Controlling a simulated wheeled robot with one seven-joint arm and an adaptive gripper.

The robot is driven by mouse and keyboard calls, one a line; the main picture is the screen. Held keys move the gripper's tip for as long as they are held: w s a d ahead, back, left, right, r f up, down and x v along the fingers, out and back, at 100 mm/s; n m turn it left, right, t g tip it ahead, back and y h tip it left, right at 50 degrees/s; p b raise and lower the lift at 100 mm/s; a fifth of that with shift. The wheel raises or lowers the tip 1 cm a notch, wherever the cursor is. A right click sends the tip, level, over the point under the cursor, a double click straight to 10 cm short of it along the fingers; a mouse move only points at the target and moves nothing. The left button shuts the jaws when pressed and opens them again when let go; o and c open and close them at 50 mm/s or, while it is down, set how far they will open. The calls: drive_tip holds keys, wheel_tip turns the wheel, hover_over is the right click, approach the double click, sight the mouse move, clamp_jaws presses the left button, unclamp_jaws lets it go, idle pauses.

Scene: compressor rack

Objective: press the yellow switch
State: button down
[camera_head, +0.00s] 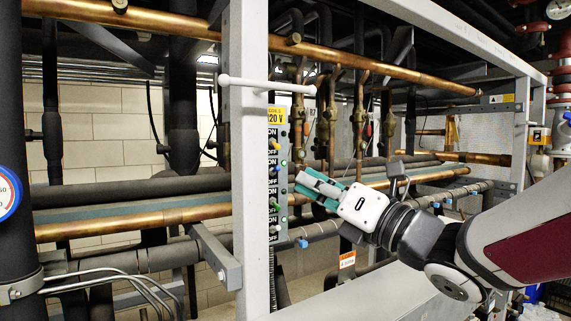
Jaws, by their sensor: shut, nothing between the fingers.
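A narrow grey switch panel (272,188) is fixed to the inner side of a white upright post. The yellow switch (274,143) is near its top, under a yellow 120 V label (276,115), between ON and OFF marks. My gripper (300,181) is shut and empty, with teal fingers pointing left toward the panel. Its fingertips appear to the right of and lower than the yellow switch, about level with the panel's middle. They look apart from the yellow switch. Whether they touch the panel is hard to tell.
A blue switch (274,169) and a green switch (274,206) are below the yellow one on the panel. The white post (249,160) has a protruding white bar (268,85) above the panel. Copper pipes (140,223) and dark pipes run behind. A grey beam (370,300) lies below my arm.

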sight(276, 146)
drive_tip(key=p+x, duration=0.2)
drive_tip(key=x, duration=0.8)
drive_tip(key=shift+p, duration=0.3)
drive_tip(key=shift+s+d+r+m+g+h+p, duration=0.2)
drive_tip(key=shift+r+g+h+p, duration=0.1)
drive_tip(key=shift+g+h+p, duration=0.25)
drive_tip(key=shift+s+d+r+m+g+h+p, duration=0.1)
drive_tip(key=shift+s+r+m+g+h+p, duration=0.1)
drive_tip(key=shift+r+g+h+p, duration=0.3)
idle(0.3)
drive_tip(key=shift+s+d+r+b, duration=0.1)
drive_tip(key=shift+d+r+b, duration=0.1)
drive_tip(key=shift+b, duration=0.1)
drive_tip(key=shift+s+r, duration=0.1)
drive_tip(key=shift+r, duration=0.05)
idle(0.3)
